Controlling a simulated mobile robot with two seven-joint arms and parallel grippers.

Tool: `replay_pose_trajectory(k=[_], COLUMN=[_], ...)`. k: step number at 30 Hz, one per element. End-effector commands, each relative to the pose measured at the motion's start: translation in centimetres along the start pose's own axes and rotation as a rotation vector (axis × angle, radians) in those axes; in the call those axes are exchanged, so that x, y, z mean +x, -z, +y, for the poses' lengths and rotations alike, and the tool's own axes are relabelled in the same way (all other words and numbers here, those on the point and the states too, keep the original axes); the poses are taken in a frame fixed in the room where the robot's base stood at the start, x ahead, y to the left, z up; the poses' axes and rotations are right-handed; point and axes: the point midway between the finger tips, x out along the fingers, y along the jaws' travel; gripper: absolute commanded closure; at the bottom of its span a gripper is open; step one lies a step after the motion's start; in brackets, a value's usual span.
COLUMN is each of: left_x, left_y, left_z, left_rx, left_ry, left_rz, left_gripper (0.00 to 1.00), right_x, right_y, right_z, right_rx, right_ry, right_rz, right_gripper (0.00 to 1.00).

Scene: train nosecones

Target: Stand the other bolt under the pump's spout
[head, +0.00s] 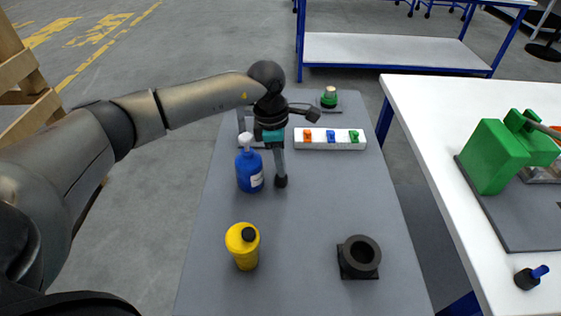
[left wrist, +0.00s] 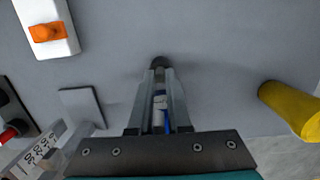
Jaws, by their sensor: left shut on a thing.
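The blue bottle (head: 250,170) with a white pump top (head: 246,140) stands upright on the left of the grey table. My left gripper (head: 281,178) points down just right of it and is shut on a bolt, mostly hidden by the fingers. A dark round end (left wrist: 159,62) shows at the fingertips in the left wrist view, close to the table; I cannot tell whether it touches. White and blue (left wrist: 159,108) show between the fingers there, seemingly the bottle behind them. My right gripper is not in view.
A yellow bottle (head: 243,247) and a black ring holder (head: 359,257) stand nearer. A white strip (head: 330,139) with coloured clips and a green-topped piece (head: 329,97) are farther back. The table's middle is clear. A white table (head: 440,120) at right holds a green block (head: 493,157).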

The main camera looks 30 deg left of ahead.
Motion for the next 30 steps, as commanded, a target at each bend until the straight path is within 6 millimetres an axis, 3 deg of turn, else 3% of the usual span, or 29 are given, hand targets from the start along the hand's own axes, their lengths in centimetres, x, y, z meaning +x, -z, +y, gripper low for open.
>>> replay_pose_trajectory(k=[2, 3, 10, 20, 23, 30], left_x=[0.3, 0.2, 0.2, -0.2, -1.5, -6.8], left_y=[0.0, 0.0, 0.0, 0.0, -0.1, -0.1], left_z=[0.0, 0.0, 0.0, 0.0, 0.1, 0.1], left_rx=[0.0, 0.0, 0.0, 0.0, 0.001, 0.001], left_ry=[0.0, 0.0, 0.0, 0.0, -0.003, -0.005], left_rz=[0.0, 0.0, 0.0, 0.0, -0.002, -0.001], left_gripper=[1.0, 0.79, 0.54, 0.54, 0.54, 0.54], right_x=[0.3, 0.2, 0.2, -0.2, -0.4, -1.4], right_y=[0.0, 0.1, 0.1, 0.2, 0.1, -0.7], right_z=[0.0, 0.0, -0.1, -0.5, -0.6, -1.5], right_rx=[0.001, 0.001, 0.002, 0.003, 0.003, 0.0], right_ry=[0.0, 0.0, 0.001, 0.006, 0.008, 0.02], right_rz=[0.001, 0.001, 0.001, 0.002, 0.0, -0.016], right_gripper=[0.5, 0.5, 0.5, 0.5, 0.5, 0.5])
